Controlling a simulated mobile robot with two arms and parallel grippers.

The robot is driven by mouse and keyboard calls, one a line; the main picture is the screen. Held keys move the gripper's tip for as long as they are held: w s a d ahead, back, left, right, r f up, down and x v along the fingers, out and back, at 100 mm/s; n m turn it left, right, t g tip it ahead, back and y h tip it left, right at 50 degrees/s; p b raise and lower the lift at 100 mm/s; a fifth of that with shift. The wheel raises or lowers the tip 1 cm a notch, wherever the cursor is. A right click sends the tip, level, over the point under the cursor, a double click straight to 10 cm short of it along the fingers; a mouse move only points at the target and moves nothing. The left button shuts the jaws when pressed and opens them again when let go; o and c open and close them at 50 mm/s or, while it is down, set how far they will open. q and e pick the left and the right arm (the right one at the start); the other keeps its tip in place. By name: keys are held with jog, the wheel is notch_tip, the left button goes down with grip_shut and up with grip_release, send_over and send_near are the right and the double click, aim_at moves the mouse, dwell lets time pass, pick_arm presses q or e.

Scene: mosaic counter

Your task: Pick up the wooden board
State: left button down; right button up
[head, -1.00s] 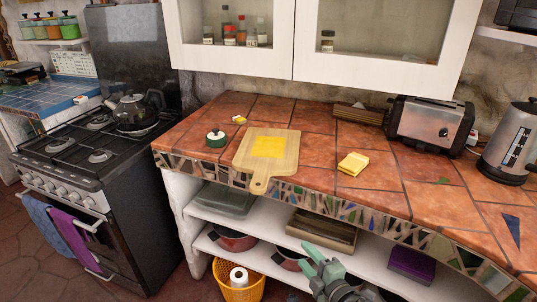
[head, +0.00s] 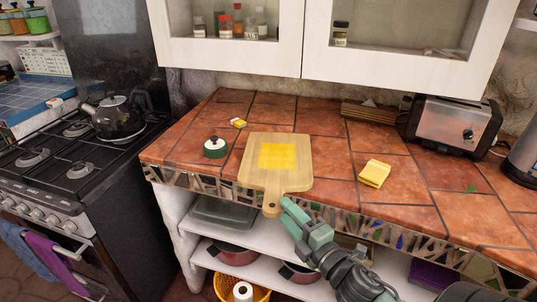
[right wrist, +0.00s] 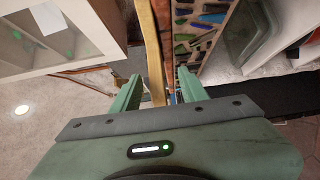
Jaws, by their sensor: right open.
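The wooden board (head: 300,172) lies flat on the tiled counter, with its handle reaching past the counter's front edge. A flat yellow square (head: 279,157) lies on it. My right gripper (head: 288,212) is open and close to the right of the handle in the head view. In the right wrist view the board shows as a tan strip (right wrist: 153,60) seen nearly edge-on, ahead of and between the fingertips (right wrist: 158,85). I cannot tell whether the fingers touch it. My left gripper is not in view.
On the tiled counter (head: 330,146) are a small green lidded pot (head: 215,147) left of the board, a folded yellow cloth (head: 374,174) to its right, and a toaster (head: 452,132) farther right. A shelf (head: 200,238) with pots lies below. White cabinets (head: 231,50) hang above.

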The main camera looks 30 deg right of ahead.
aim_at(273, 195)
jog(key=w, duration=0.1)
jog(key=w+p, duration=0.1)
jog(key=w, duration=0.1)
jog(key=shift+d+r, duration=0.1)
jog(key=shift+r, duration=0.25)
jog(key=w, duration=0.3)
jog(key=shift+w+d+p, duration=0.2)
jog(key=shift+w+p, duration=0.1)
jog(key=shift+w, duration=0.4)
jog(key=shift+f, duration=0.1)
grip_shut()
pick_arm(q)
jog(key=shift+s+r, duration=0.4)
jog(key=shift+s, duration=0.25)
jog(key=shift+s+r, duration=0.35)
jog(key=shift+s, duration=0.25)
